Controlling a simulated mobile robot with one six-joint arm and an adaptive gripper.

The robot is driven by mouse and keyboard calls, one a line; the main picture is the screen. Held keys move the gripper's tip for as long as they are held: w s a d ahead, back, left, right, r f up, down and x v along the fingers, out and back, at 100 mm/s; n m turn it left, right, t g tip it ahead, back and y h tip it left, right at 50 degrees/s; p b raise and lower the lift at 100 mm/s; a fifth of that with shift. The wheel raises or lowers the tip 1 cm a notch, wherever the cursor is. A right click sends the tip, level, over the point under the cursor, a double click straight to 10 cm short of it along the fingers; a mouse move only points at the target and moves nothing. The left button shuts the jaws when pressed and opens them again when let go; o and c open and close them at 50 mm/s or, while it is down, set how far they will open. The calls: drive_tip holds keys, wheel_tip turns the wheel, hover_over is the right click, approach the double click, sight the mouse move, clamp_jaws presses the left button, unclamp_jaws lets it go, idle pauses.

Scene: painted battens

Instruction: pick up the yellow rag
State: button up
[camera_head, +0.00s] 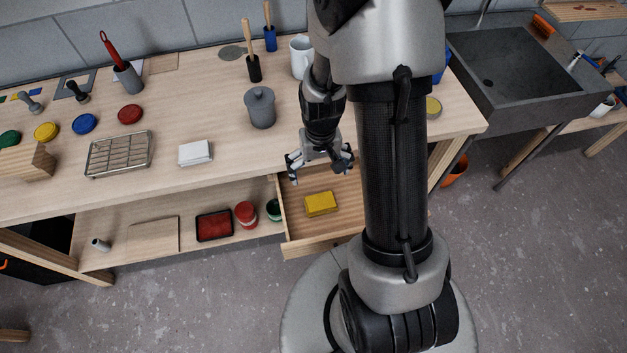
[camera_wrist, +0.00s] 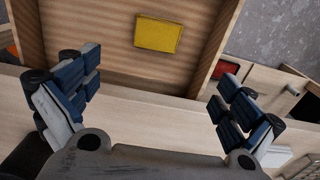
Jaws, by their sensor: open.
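The yellow rag (camera_head: 320,203) is a flat, folded rectangle. It lies in an open wooden drawer (camera_head: 303,246) under the workbench's front edge. In the wrist view the rag (camera_wrist: 157,34) shows at the top middle, on the drawer floor, with nothing covering it. My gripper (camera_head: 320,172) is open and empty, above the bench's front edge near the back of the drawer. In the wrist view its two blue-padded fingers (camera_wrist: 152,90) are spread wide, with the rag beyond them and apart from them.
On the bench (camera_head: 225,185) stand a grey lidded pot (camera_head: 260,107), a white stack (camera_head: 195,152), a wire rack (camera_head: 118,154) and a white mug (camera_head: 301,57). A red tray (camera_head: 214,225) and red jar (camera_head: 246,214) sit on the shelf left of the drawer.

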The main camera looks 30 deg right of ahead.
drive_tip(key=b, duration=0.3)
hover_over(320, 202)
drive_tip(key=f, duration=1.2)
drive_tip(key=shift+w+a, duration=0.15)
drive_tip(key=shift+a, duration=0.05)
drive_tip(key=shift+d+f+b, duration=0.15)
drive_tip(key=shift+f+b, duration=0.4)
drive_tip(key=shift+f, duration=0.85)
drive_tip(key=shift+d+f+b, duration=0.15)
drive_tip(key=shift+f+b, duration=0.35)
drive_tip(key=shift+f, duration=0.85)
drive_tip(key=shift+r, duration=0.1)
drive_tip(key=c, duration=1)
drive_tip(key=shift+r, duration=0.15)
wheel_tip(320, 202, up, 20)
drive_tip(key=p, duration=0.5)
